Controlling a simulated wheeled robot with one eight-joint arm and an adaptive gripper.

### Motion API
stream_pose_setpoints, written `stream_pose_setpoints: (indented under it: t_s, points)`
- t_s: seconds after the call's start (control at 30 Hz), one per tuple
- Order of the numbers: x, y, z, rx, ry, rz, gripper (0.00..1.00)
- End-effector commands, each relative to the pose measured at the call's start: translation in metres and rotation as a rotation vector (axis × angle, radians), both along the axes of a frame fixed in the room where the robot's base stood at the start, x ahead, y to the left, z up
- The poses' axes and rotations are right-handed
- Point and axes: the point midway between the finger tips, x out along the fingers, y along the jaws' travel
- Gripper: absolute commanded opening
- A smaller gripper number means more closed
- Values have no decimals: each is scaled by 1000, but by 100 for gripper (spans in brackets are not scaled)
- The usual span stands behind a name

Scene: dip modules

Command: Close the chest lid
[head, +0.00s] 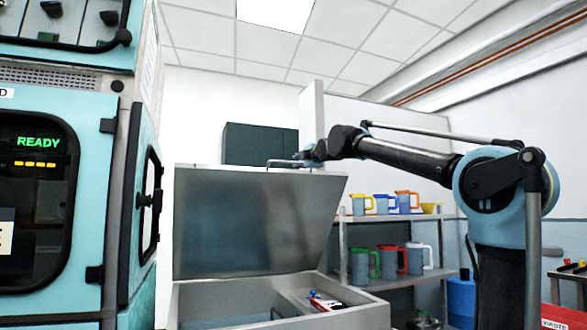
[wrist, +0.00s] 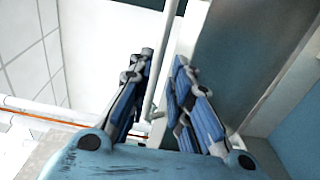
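The metal chest (head: 190,305) stands low in the head view with its lid (head: 255,222) raised and leaning. A thin bar handle (head: 284,163) is at the lid's upper edge. My gripper (head: 308,158) is at the top of the lid, by the right end of the handle. In the wrist view, my gripper's two blue fingers (wrist: 160,70) stand apart, with the pale handle bar (wrist: 153,90) running between them. A gap shows on the right side of the bar; contact on the left is unclear. The lid's grey panel (wrist: 235,60) is to the right.
Inside the chest is a raised compartment with small red and blue items (head: 324,302). A blue machine (head: 60,190) stands close at the left. A shelf (head: 395,283) with coloured jugs is behind, to the right. A dark wall cabinet (head: 258,144) hangs behind the lid.

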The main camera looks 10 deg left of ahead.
Motion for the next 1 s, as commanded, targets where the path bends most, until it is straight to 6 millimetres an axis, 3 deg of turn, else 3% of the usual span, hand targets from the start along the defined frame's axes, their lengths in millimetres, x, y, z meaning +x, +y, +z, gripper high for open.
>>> stream_pose_setpoints:
  t_s: [0.5, 0.93, 1.0]
  points:
    - [49, 33, 1, 0, 0, 0, 19]
    - [54, 36, 1, -1, -1, 0, 19]
    - [54, 36, 1, -1, -1, 0, 5]
